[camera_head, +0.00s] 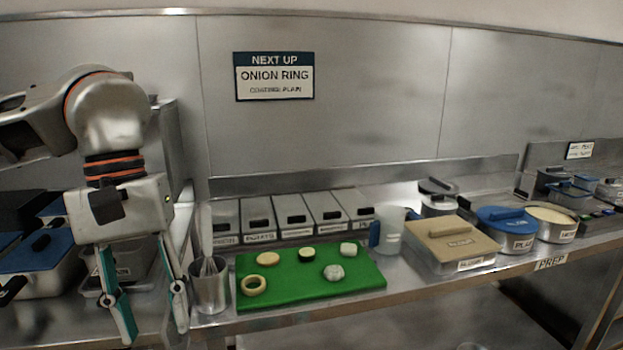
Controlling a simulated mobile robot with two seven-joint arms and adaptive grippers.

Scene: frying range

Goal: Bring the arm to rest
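My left arm comes in from the left and bends down at the elbow-like grey joint. My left gripper (153,335) hangs with its fingers pointing down, in front of the steel counter at the left. Its two teal-edged fingers are spread apart with nothing between them. The right finger is beside the steel cup (210,291) that holds a whisk; I cannot tell whether they touch. My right arm and gripper are not in view.
A green board (310,289) carries an onion ring (253,286) and several small food pieces. Labelled bins (292,217) stand behind it. A clear jug (390,232), a tan-lidded container (451,240) and a blue-lidded pot (505,219) stand to the right. Blue-lidded pans (45,262) sit left of my gripper.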

